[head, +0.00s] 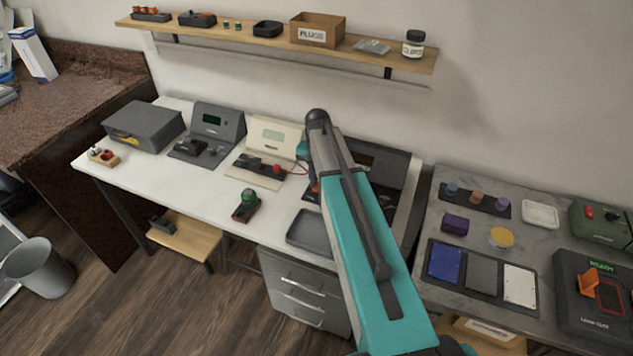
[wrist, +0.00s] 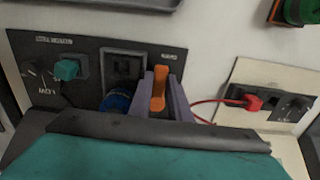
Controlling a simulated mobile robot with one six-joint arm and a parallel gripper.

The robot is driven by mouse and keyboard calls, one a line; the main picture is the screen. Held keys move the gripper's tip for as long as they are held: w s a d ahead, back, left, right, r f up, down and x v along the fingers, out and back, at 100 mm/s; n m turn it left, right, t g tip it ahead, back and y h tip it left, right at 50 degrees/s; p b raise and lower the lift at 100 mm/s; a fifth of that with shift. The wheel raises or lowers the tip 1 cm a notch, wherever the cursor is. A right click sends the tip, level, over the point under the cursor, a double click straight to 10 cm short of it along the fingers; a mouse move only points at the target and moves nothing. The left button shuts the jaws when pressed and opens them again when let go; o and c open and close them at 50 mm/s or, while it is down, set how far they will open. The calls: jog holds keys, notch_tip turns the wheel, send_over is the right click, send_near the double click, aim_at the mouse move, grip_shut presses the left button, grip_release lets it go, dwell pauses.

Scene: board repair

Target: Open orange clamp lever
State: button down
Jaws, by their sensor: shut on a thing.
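The orange clamp lever (wrist: 158,90) stands on a dark panel in the wrist view, below a small label. My gripper (wrist: 163,92) has its two purple-grey fingers on either side of the lever and is shut on it. The lever points upward in the picture. A blue round part (wrist: 117,102) lies just left of the fingers, partly hidden. In the head view my teal arm covers most of the dark device (head: 395,160), and my gripper and the lever are largely hidden behind it.
On the panel are a teal plug (wrist: 67,69), a black knob at left and a square socket. A grey tray (head: 310,230) lies at the bench's front edge.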

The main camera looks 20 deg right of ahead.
jog(key=shift+d, duration=0.1)
jog(key=c, duration=1.6)
grip_release()
jog(key=shift+c, duration=0.2)
jog(key=shift+r, duration=0.15)
notch_tip(320, 180, up, 14)
jog(key=b, duration=0.3)
jog(key=shift+f, duration=0.25)
